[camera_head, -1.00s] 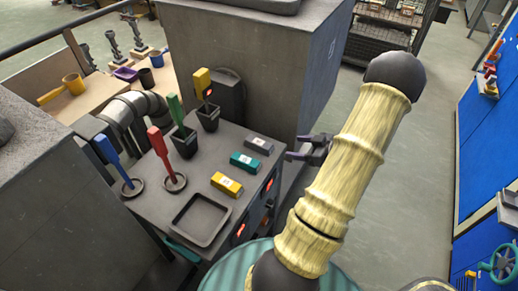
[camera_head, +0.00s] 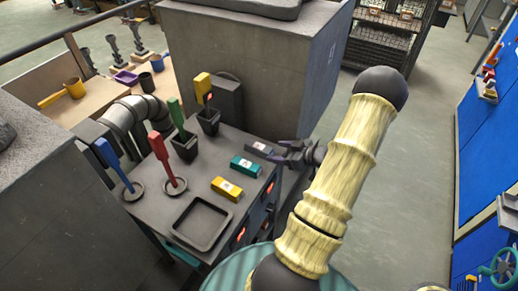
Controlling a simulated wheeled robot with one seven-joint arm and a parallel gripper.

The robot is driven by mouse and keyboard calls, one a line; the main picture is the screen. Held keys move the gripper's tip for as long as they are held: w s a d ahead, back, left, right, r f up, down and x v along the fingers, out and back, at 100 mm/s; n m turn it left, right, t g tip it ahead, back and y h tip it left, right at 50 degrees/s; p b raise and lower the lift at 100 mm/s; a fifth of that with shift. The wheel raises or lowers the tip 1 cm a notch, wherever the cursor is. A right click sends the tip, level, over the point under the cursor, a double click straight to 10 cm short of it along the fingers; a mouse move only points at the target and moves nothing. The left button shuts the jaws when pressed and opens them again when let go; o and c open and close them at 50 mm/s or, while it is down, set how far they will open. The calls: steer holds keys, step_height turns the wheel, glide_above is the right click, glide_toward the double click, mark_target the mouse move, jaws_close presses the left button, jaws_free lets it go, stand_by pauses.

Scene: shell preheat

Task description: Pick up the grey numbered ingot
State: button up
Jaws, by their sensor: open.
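The grey numbered ingot (camera_head: 259,149) lies on the grey bench top, near its back right edge. A teal ingot (camera_head: 245,166) and a yellow ingot (camera_head: 226,188) lie in a row in front of it. My gripper (camera_head: 280,154) is open at the right end of the grey ingot, with its fingers pointing left toward it. The fingertips look very close to the ingot; I cannot tell whether they touch it or lie around its end. My pale ribbed arm hides part of the space right of the bench.
A shallow dark tray (camera_head: 202,223) sits at the bench's front. Blue (camera_head: 107,153), red (camera_head: 158,147), green (camera_head: 175,114) and yellow (camera_head: 203,82) handled tools stand at the left and back. A large grey block (camera_head: 255,65) rises behind. Open floor lies to the right.

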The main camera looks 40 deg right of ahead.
mark_target(261, 147)
steer(key=x, duration=0.4)
steer(key=shift+s, duration=0.1)
steer(key=shift+w+r+p+x, duration=0.1)
steer(key=shift+r+p+x, duration=0.1)
steer(key=shift+x, duration=0.65)
steer(key=shift+w+r+p+x, duration=0.1)
steer(key=shift+p+x, duration=0.05)
steer(key=shift+x, duration=0.75)
steer(key=shift+w+r+p+x, duration=0.1)
steer(key=shift+r+p+x, duration=0.1)
steer(key=shift+x, duration=0.65)
steer(key=shift+d, duration=0.15)
steer(key=c, duration=1.3)
